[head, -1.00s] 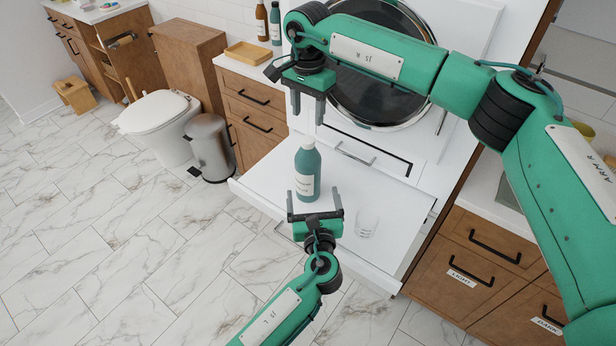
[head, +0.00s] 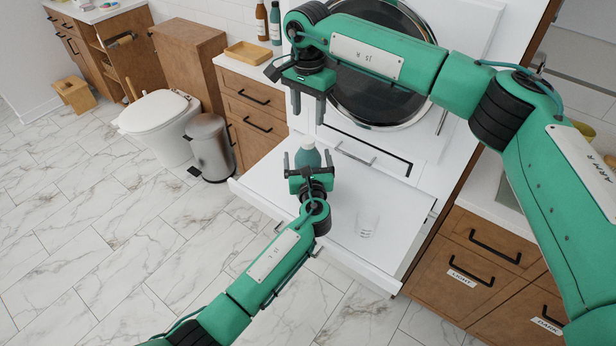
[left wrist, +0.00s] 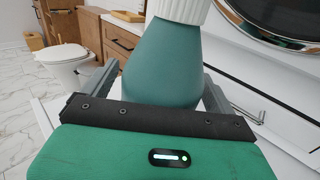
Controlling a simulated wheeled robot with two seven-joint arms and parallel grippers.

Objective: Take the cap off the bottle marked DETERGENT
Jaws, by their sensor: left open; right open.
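The teal bottle (head: 309,158) with a white cap (head: 306,145) stands upright on the white pull-out shelf (head: 387,208). My left gripper (head: 308,160) is open, with its fingers on either side of the bottle; it hides the label and lower body. In the left wrist view the bottle's teal shoulder (left wrist: 163,68) and ribbed white cap (left wrist: 180,10) are between the open fingers, and I cannot tell whether they touch. My right gripper (head: 309,108) is open and empty, pointing down above the cap and clear of it.
A clear cup (head: 367,223) stands on the shelf right of the bottle. The round-doored machine (head: 375,75) is behind. Two bottles (head: 268,22) and a wooden tray (head: 247,53) are on the back counter. The marble floor (head: 110,240) is clear at left.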

